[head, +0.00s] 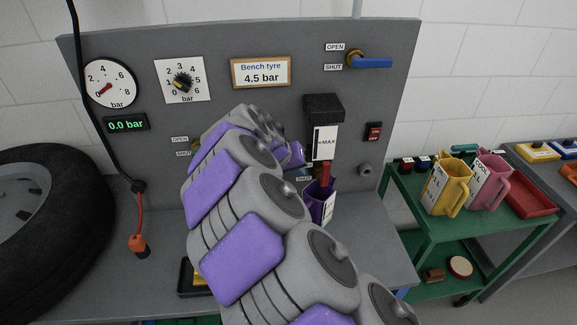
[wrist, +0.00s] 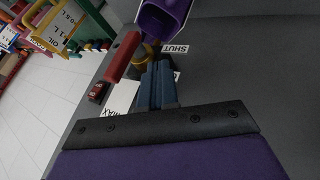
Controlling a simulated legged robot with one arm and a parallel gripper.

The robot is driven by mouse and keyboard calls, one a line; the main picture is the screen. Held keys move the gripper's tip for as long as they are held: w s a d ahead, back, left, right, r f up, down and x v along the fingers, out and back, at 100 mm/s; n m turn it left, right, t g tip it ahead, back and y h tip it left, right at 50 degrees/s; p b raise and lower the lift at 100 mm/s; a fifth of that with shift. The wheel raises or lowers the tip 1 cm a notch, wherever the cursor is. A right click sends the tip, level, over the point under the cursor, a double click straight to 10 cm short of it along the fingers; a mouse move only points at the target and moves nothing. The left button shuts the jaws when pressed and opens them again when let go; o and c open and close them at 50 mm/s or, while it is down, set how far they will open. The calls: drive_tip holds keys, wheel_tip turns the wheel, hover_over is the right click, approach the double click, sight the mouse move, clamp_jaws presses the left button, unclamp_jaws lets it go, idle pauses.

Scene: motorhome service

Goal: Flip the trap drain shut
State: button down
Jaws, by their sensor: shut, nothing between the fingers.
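The trap drain's red lever (head: 326,172) sits below the black-topped trap with the MAX label (head: 324,142) in the head view. The lever looks upright there. In the wrist view the red lever (wrist: 122,57) joins a brass body (wrist: 143,53), with a SHUT label (wrist: 175,48) on the other side. My gripper (wrist: 160,70) is shut and empty, its blue fingertips close to the brass body; I cannot tell whether they touch. In the head view my arm hides the fingers and part of the panel. A purple jug (head: 316,205) stands below the drain.
A blue-handled valve (head: 371,62) with OPEN and SHUT labels is at the panel's upper right. A red switch (head: 373,132) is right of the trap. A green cart (head: 440,231) with yellow and pink jugs stands right. A tyre (head: 45,230) is at left.

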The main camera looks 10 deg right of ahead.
sight(325, 172)
drive_tip(key=d, duration=0.3)
drive_tip(key=d+b, duration=0.1)
drive_tip(key=shift+w+d+f, duration=0.15)
drive_tip(key=shift+f, duration=0.1)
drive_tip(key=shift+r+p, duration=0.1)
drive_tip(key=shift+p, duration=0.2)
